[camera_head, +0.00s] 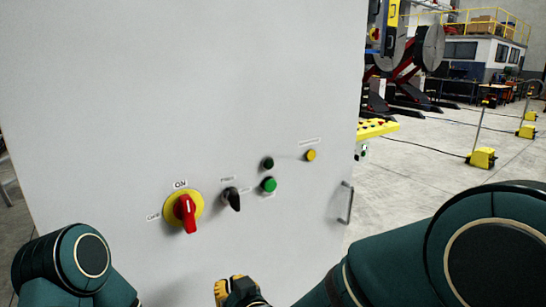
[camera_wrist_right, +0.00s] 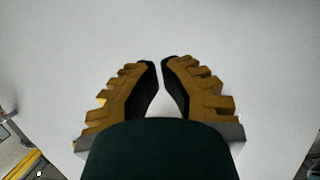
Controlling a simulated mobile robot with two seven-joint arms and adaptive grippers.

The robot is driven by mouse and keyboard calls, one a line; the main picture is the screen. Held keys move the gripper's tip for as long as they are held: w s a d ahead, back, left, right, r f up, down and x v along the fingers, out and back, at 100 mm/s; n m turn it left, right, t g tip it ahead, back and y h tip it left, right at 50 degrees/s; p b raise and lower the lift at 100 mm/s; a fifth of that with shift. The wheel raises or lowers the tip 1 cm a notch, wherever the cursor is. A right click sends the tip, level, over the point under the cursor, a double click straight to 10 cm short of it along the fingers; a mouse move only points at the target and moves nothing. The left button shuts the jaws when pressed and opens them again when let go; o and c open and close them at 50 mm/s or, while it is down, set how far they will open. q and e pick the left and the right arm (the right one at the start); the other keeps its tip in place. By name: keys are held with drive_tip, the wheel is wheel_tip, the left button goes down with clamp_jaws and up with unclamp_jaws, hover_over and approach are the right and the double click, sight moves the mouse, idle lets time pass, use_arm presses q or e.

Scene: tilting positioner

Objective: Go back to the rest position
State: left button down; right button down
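My right gripper (camera_head: 237,291) shows at the bottom centre of the head view, low in front of the grey cabinet (camera_head: 120,100). In the right wrist view, its two ribbed yellow-brown fingers (camera_wrist_right: 157,65) come together at the tips with only a narrow gap. Nothing is held between them. A plain pale surface lies beyond the fingertips. My left arm shows at the lower left of the head view; its gripper is out of view.
The cabinet carries a red rotary switch on yellow (camera_head: 185,208), a black selector (camera_head: 231,198), a green button (camera_head: 268,185), a yellow button (camera_head: 310,155) and a handle (camera_head: 346,203). A yellow control box (camera_head: 377,129) and open floor lie to the right.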

drive_tip(key=s+d+f+m+g+h, duration=0.25)
drive_tip(key=d+f, duration=0.35)
drive_tip(key=f, duration=0.4)
drive_tip(key=s+d+f+m+g+h, duration=0.1)
drive_tip(key=d+f+m+g, duration=0.15)
drive_tip(key=d+f, duration=0.65)
drive_tip(key=s+d+f+m+g, duration=0.1)
drive_tip(key=s+d+f+g, duration=0.1)
drive_tip(key=s+f, duration=0.3)
drive_tip(key=s+d+f+m+g, duration=0.1)
drive_tip(key=s+d+f+g, duration=0.1)
drive_tip(key=s+f, duration=0.4)
drive_tip(key=shift+f+g, duration=0.25)
drive_tip(key=shift+g, duration=0.65)
